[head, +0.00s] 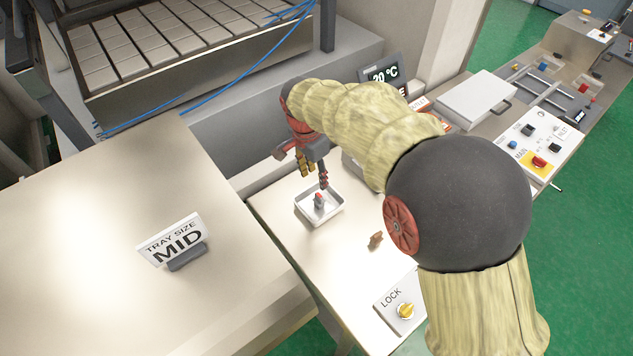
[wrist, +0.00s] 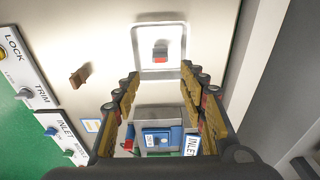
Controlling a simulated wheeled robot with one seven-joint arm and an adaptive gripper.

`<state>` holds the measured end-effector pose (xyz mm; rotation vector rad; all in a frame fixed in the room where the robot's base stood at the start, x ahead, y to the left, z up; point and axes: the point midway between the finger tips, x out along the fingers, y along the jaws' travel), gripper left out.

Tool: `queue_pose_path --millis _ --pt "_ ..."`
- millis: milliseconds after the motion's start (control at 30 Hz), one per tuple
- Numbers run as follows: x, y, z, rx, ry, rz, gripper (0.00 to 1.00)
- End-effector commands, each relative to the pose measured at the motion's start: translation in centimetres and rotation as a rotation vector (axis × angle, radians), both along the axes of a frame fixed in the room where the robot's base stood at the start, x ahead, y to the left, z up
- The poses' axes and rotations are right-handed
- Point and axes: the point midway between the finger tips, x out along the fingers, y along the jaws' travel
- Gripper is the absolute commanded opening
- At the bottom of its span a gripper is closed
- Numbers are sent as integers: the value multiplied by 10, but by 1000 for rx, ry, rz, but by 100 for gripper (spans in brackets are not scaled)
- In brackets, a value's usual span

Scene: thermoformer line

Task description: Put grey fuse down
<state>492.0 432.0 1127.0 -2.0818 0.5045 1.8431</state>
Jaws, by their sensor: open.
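The grey fuse (head: 319,201), with a red part on it, is in a small white tray (head: 336,217) on the pale bench. In the wrist view the fuse (wrist: 160,50) shows inside the tray (wrist: 181,38), ahead of the fingertips. My gripper (head: 313,179) is above and beside the tray, its fingers pointing down. In the wrist view my gripper (wrist: 161,76) has its fingers spread wide, with nothing between the tips. The fuse looks apart from the fingers.
A small brown piece (head: 376,240) lies on the bench right of the tray. A LOCK panel with a yellow knob (head: 405,311) is nearer the front. A TRAY SIZE MID sign (head: 173,240) stands on the left surface. A temperature display (head: 385,76) is behind my arm.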

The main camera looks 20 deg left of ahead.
Motion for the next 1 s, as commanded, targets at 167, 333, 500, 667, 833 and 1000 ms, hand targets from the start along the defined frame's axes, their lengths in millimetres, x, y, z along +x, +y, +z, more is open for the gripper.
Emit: queue_pose_path --millis 167,333,500,667,833,1000 --pt "-1 0 8 -1 0 0 42" --pt "-1 0 9 -1 0 0 42" --pt "3 -15 23 9 -7 7 42" --pt "11 -74 67 35 -32 51 42" --pt "5 -158 117 58 -75 124 42" --pt "-20 -236 153 66 -130 195 42"
